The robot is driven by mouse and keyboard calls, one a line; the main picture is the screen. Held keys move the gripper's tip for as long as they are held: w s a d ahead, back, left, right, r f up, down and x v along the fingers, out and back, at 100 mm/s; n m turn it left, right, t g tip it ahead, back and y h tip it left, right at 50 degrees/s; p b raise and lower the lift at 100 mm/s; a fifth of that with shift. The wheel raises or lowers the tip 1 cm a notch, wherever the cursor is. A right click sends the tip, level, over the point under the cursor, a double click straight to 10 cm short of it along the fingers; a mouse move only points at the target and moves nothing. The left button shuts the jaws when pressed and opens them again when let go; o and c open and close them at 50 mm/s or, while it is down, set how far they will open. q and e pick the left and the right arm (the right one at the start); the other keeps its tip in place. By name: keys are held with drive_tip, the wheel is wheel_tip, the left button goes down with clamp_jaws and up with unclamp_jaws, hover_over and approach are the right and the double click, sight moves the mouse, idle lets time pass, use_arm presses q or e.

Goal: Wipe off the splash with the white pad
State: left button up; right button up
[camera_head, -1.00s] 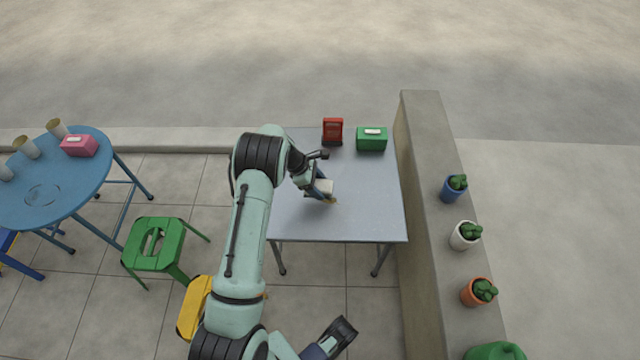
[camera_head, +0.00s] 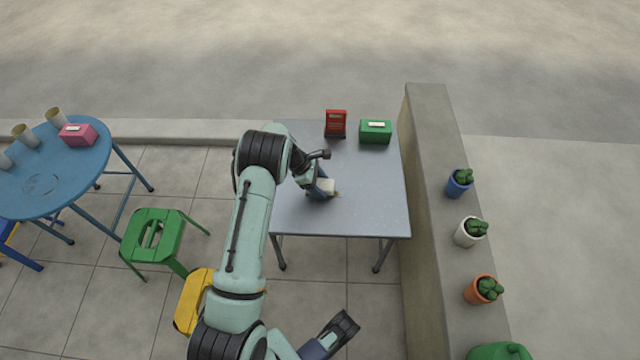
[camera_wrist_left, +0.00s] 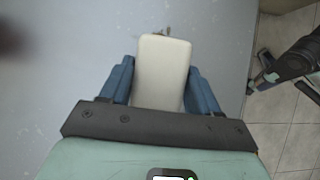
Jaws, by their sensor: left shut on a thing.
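The white pad (camera_head: 327,185) is held between the blue fingers of my left gripper (camera_head: 322,187), low over the front half of the grey table (camera_head: 370,205). In the left wrist view the pad (camera_wrist_left: 162,72) fills the gap between the fingers. The rest of the splash, if any, is hidden by the pad and gripper. I cannot tell whether the pad touches the tabletop. Part of my right arm (camera_head: 335,332) shows at the bottom; its jaw state is unclear.
A red box (camera_head: 336,123) and a green box (camera_head: 375,131) stand at the table's back. A low wall (camera_head: 425,180) with potted plants runs along the right. A green stool (camera_head: 152,235) and a blue round table (camera_head: 75,185) stand left. The table's right side is clear.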

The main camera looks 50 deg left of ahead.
sight(330, 189)
use_arm(q)
drive_tip(key=shift+f+b, duration=0.7)
drive_tip(key=shift+f, duration=0.3)
drive_tip(key=shift+w+d+r, duration=0.1)
drive_tip(key=shift+w+d, duration=1.1)
drive_tip(key=shift+w, duration=0.2)
drive_tip(key=shift+w+d, duration=1.2)
drive_tip(key=shift+w, duration=0.2)
drive_tip(key=shift+s+a+f+b, duration=0.2)
drive_tip(key=shift+s+a+b, duration=0.15)
drive_tip(key=shift+s+a, duration=1.1)
drive_tip(key=shift+s+a, duration=0.5)
drive_tip(key=shift+s, duration=0.2)
drive_tip(key=shift+s+a, duration=0.5)
drive_tip(key=shift+s, duration=0.2)
drive_tip(key=shift+r, duration=0.1)
